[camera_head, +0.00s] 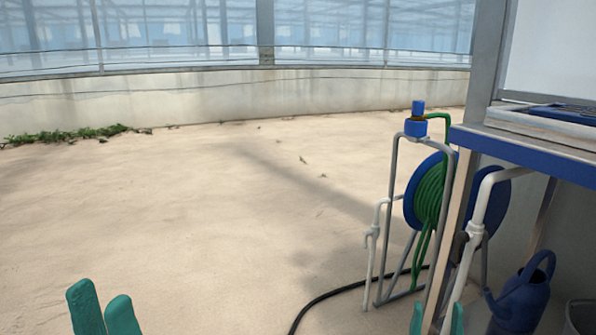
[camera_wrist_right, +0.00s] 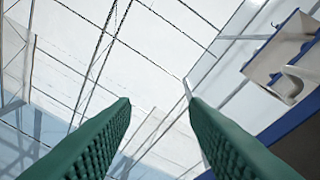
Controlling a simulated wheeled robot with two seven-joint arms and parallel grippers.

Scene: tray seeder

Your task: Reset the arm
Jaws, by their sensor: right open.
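My left gripper (camera_head: 99,298) shows at the bottom left of the head view. Its two teal fingers point up with a gap between the tips, and I see nothing between them. My right gripper (camera_head: 437,316) shows at the bottom edge of the head view, right of centre, in front of the hose stand and bench. In the right wrist view its two green ribbed fingers (camera_wrist_right: 158,102) are wide apart and empty, pointing up towards the glazed roof.
A hose reel (camera_head: 430,190) with green hose stands right of centre. A blue-edged bench (camera_head: 520,150) stands at the right, with a blue watering can (camera_head: 520,302) below it. A black hose (camera_head: 330,295) lies on the sandy floor (camera_head: 200,220). The floor at left and middle is clear.

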